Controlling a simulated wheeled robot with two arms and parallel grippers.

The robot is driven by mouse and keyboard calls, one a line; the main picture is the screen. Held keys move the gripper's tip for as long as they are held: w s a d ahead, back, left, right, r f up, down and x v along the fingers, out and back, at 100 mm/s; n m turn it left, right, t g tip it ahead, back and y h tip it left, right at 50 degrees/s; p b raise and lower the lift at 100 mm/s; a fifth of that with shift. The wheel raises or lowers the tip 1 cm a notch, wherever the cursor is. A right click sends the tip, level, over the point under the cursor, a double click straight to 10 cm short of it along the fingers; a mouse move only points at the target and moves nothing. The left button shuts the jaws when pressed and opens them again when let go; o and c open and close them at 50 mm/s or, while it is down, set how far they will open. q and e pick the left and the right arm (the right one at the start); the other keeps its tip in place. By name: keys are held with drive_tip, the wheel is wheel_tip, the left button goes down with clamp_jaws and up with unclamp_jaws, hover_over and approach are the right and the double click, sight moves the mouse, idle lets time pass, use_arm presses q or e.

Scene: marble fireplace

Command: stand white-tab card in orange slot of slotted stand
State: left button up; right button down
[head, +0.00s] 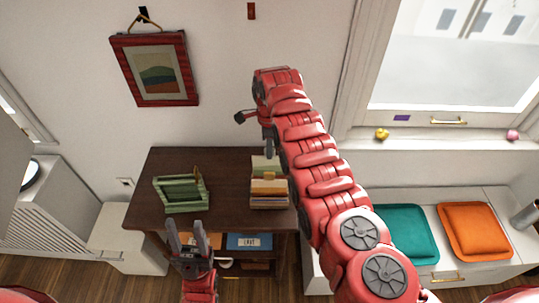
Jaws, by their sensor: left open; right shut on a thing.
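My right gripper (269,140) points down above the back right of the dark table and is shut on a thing. A pale green panel (264,164) shows just below its fingers; I cannot tell whether this is the held card, and no white tab is clear. A stepped block with tan, orange and pale bands (268,194), possibly the slotted stand, is on the table just in front of the panel. Its slots are too small to make out. My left gripper (187,238) is open and empty, fingers up, at the table's front edge.
A green open-framed holder (184,208) stands on the left of the dark table (228,190). Table between the holder and block is bare. A framed picture (157,76) hangs behind. A bench with teal (405,233) and orange (474,230) cushions is at right.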

sight(270, 165)
wheel_tip(270, 165, down, 4)
drive_tip(key=shift+r+b, duration=0.25)
drive_tip(key=shift+b, duration=0.25)
drive_tip(key=shift+f, duration=0.15)
drive_tip(key=shift+f, duration=0.15)
drive_tip(key=c, duration=0.9)
unclamp_jaws()
